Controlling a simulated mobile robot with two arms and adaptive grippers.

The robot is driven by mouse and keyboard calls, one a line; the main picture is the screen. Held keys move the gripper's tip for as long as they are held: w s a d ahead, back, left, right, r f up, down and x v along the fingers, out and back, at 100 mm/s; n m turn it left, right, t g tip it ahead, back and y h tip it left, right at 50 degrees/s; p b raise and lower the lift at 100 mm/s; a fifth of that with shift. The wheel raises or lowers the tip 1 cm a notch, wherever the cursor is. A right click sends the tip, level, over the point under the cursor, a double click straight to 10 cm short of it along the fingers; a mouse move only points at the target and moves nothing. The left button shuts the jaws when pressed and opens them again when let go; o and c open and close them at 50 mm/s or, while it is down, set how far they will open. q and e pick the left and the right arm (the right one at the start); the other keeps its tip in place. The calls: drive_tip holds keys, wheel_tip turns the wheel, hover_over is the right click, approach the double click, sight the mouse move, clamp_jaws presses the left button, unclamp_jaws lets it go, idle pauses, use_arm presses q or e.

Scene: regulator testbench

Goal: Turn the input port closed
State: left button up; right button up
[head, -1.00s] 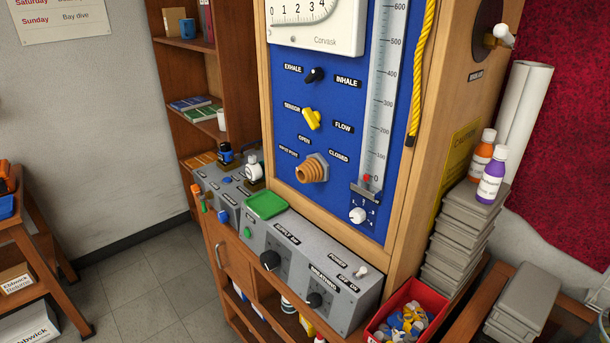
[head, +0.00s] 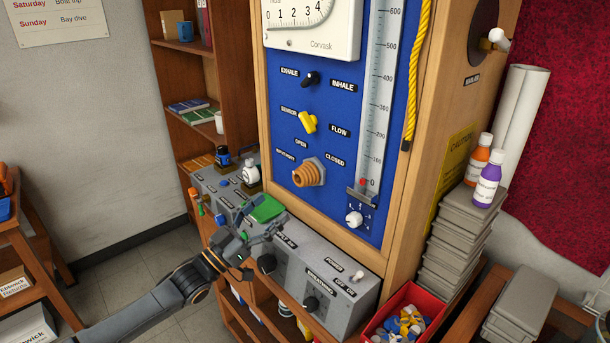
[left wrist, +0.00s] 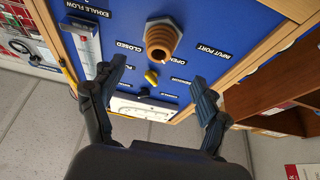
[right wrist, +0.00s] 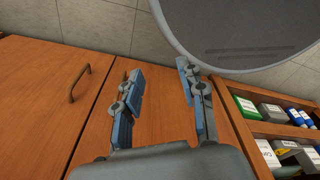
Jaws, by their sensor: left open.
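The input port (head: 309,172) is an orange-brown ribbed fitting with a hex collar on the blue panel (head: 345,120). The labels OPEN, CLOSED and INPUT PORT stand around it. It also shows in the left wrist view (left wrist: 161,40), upside down, ahead of and between my left fingers. My left gripper (head: 258,228) is open and empty, below and left of the port, in front of the grey control box. It is apart from the port. It also shows in the left wrist view (left wrist: 160,85). My right gripper (right wrist: 160,85) is open and empty before wooden cabinet doors, outside the head view.
A yellow knob (head: 308,122) and a black knob (head: 311,79) sit above the port. A small white knob (head: 354,219) is at its lower right. A red bin (head: 408,308) stands at the right.

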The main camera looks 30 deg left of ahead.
sight(298, 184)
use_arm(q)
drive_tip(key=p+x, duration=0.3)
drive_tip(key=x, duration=0.7)
drive_tip(key=shift+w+r, duration=0.1)
drive_tip(key=shift+w, duration=0.25)
drive_tip(key=shift+w+d+r, duration=0.1)
drive_tip(key=shift+w+d, duration=0.2)
drive_tip(key=shift+w, duration=0.3)
use_arm(e)
drive_tip(key=r, duration=0.1)
drive_tip(key=s+r, duration=0.1)
drive_tip(key=r, duration=0.1)
drive_tip(key=shift+r, duration=0.25)
use_arm(q)
drive_tip(key=c, duration=1.2)
use_arm(e)
drive_tip(key=shift+w, duration=0.1)
